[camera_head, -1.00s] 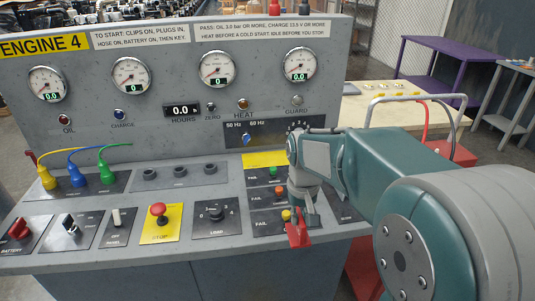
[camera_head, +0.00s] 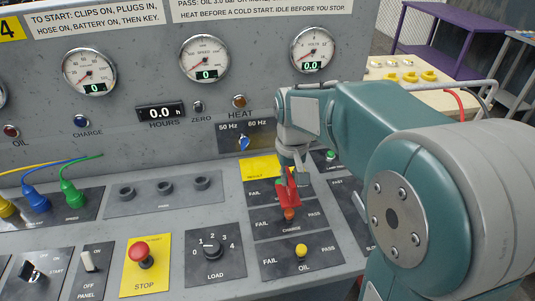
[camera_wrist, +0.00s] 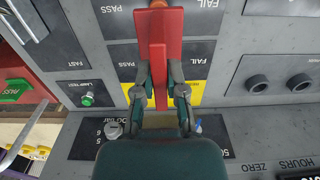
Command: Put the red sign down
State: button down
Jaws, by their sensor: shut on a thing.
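The red sign (camera_head: 287,190) is in my gripper (camera_head: 294,163), over the column of FAIL/PASS panels at the right of the console. In the wrist view the red sign (camera_wrist: 160,38) stands between the two fingers of my gripper (camera_wrist: 159,84), which are shut on it. Its far end lies above the FAIL/PASS plates, by the orange CHARGE knob (camera_head: 289,214). I cannot tell whether the sign touches the panel. The yellow RESULT plate (camera_head: 259,168) is partly hidden behind my gripper; it also shows in the wrist view (camera_wrist: 188,94).
The yellow OIL knob (camera_head: 301,250) stands in front of the sign. The LOAD dial (camera_head: 212,248) and red STOP button (camera_head: 139,252) are to the left. The sloped gauge panel (camera_head: 140,130) rises behind. A green lamp-test button (camera_wrist: 87,100) is beside the gripper.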

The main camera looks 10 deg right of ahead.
jog(key=w, duration=2)
jog(key=f, duration=0.6)
jog(key=shift+s+f, duration=0.2)
jog(key=shift+f, duration=0.05)
jog(key=shift+w+f, duration=0.2)
jog(key=shift+f, duration=0.1)
jog(key=c, duration=0.7)
grip_release()
